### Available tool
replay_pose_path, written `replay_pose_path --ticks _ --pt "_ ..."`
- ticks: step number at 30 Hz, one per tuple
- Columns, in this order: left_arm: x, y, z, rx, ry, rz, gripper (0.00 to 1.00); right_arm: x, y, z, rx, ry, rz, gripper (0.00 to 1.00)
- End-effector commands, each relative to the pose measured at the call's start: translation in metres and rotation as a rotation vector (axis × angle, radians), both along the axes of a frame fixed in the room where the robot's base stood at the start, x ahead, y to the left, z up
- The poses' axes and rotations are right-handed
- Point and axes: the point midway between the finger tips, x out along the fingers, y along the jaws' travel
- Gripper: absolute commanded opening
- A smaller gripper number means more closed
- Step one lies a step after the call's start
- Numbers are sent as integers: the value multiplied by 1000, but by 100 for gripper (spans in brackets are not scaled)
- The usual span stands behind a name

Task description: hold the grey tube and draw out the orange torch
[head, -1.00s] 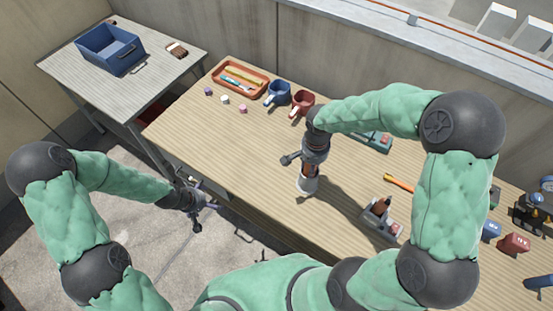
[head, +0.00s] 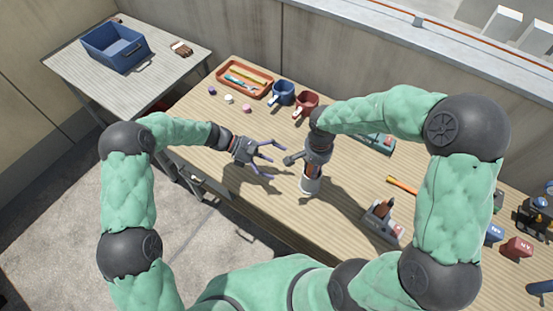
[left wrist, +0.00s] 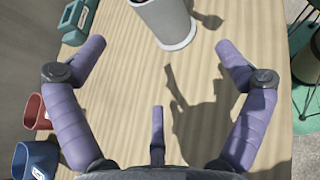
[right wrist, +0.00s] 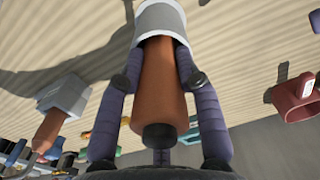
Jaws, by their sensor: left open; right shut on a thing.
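The grey tube (head: 311,186) stands upright on the wooden bench, its pale lower rim clear in the left wrist view (left wrist: 166,20). The orange torch (right wrist: 158,90) has its lower end inside the tube and its dark-capped end toward the right wrist. My right gripper (right wrist: 158,62) is shut on the torch just above the tube's mouth, and hides most of the torch in the head view. My left gripper (head: 280,160) is open and empty, just left of the tube and apart from it. In the left wrist view the tube is beyond its spread fingers (left wrist: 160,62).
A grey holder with a brown-handled tool (head: 383,217) and an orange-handled tool (head: 402,184) lie to the right. A side table carries a blue bin (head: 114,48).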

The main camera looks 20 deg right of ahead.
Motion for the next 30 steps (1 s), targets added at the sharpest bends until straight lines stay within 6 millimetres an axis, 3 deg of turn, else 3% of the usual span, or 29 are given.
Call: replay_pose_path --ticks 7,21,30 --pt "-7 -19 3 -36 36 -3 100 -1 0 -1 0 1 1 0" --pt "-40 -80 -26 -33 34 -5 100 -1 0 -1 0 3 1 0" --pt "-52 -105 -37 -34 33 -3 100 -1 0 -1 0 3 1 0"
